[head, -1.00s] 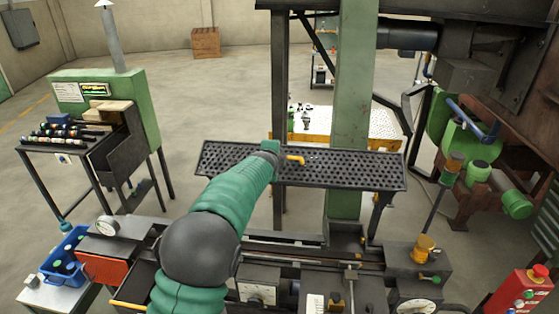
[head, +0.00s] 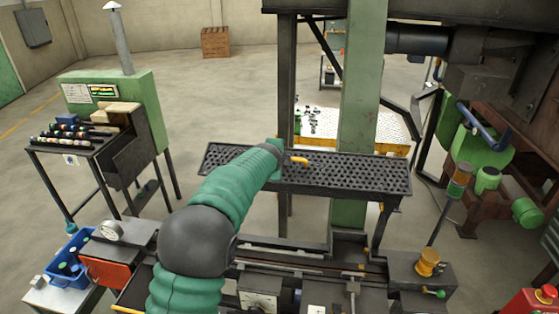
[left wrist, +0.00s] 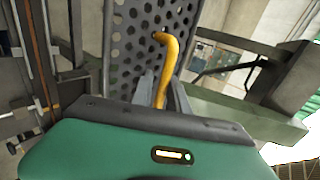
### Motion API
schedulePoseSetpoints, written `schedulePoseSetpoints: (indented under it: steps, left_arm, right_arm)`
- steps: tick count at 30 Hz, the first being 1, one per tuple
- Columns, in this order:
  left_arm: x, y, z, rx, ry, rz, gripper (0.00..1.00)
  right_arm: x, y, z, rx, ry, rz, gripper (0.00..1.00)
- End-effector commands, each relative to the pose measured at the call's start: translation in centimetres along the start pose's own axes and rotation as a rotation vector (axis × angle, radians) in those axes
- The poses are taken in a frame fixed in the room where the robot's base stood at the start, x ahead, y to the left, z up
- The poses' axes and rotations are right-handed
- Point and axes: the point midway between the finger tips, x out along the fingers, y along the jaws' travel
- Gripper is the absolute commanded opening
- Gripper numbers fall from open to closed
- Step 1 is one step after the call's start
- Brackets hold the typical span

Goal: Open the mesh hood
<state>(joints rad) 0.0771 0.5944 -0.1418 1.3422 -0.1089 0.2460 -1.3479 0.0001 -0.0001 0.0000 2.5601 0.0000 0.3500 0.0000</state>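The mesh hood (head: 345,174) is a long dark perforated panel above the machine bed in the head view, in front of the green column. Its holed face (left wrist: 130,35) also fills the top middle of the left wrist view. A yellow handle (head: 300,161) sticks out near the panel's middle. In the left wrist view the bent handle (left wrist: 168,50) runs down between the two grey fingers of my left gripper (left wrist: 163,85), which look closed on it. In the head view my green arm hides the left gripper's fingers. My right gripper is in neither view.
The machine bed (head: 300,258) lies below the hood, with a yellow-topped fitting (head: 428,262) at its right. The green column (head: 358,115) stands behind the hood. A blue crate (head: 70,262) and a green furnace cabinet (head: 130,100) are on the left. A red box (head: 530,302) is at lower right.

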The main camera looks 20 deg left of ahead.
Motion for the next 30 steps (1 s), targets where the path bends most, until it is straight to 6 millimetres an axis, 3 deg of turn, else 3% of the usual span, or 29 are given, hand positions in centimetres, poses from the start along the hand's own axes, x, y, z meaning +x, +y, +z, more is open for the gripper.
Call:
schedulePoseSetpoints:
  steps: [4,8,15,21,25,30]
  left_arm:
    - [-0.3,0.5,-0.1,0.001,0.001,0.007,0.21]
    - [-2.5,0.7,-0.1,0.001,0.001,0.000,0.21]
    - [-9.9,0.7,-0.2,0.000,0.002,-0.007,0.21]
    - [-14.9,0.5,-0.3,0.002,0.000,-0.006,0.21]
    - [-16.5,0.3,-0.3,0.002,-0.001,-0.002,0.21]
    - [-17.1,0.1,-0.3,0.002,-0.002,0.000,0.21]
  right_arm:
    - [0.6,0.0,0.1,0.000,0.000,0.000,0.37]
    - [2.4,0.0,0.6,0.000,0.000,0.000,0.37]
    - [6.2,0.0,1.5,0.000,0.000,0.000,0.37]
    - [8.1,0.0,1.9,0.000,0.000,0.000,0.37]
    - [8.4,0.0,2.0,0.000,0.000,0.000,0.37]
    - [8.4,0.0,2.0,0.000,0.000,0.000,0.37]
